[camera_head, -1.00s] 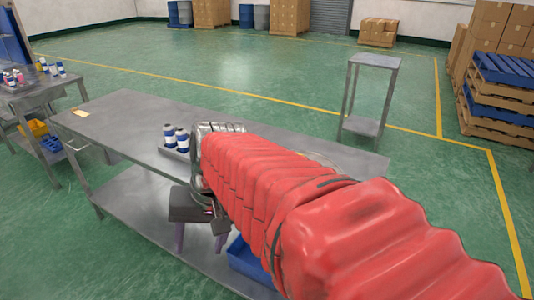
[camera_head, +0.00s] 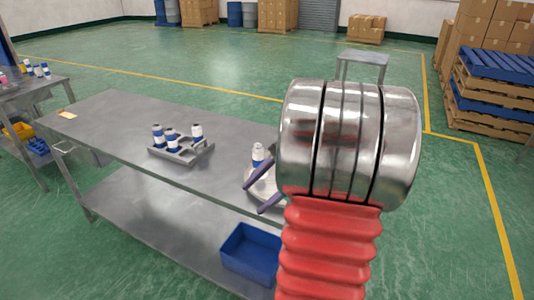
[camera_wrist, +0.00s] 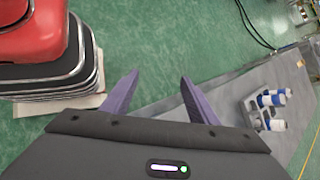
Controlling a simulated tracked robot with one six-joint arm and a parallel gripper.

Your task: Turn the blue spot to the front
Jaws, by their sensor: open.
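A white can with a blue band (camera_head: 258,154) stands upright on a pale round base (camera_head: 262,183) on the steel table, partly behind my arm in the head view. No separate blue spot can be made out on it. My gripper (camera_head: 254,198) has its two purple fingers spread, in front of the round base and nearer the camera; whether they touch it I cannot tell. In the wrist view my gripper (camera_wrist: 160,75) is open with nothing between the fingers. That view does not clearly show the can on the round base.
A grey tray (camera_head: 183,158) with several blue-and-white cans stands to the left on the steel table (camera_head: 105,130); the wrist view shows it at right (camera_wrist: 252,112). A blue bin (camera_head: 250,253) sits on the lower shelf. The tabletop's left part is mostly clear.

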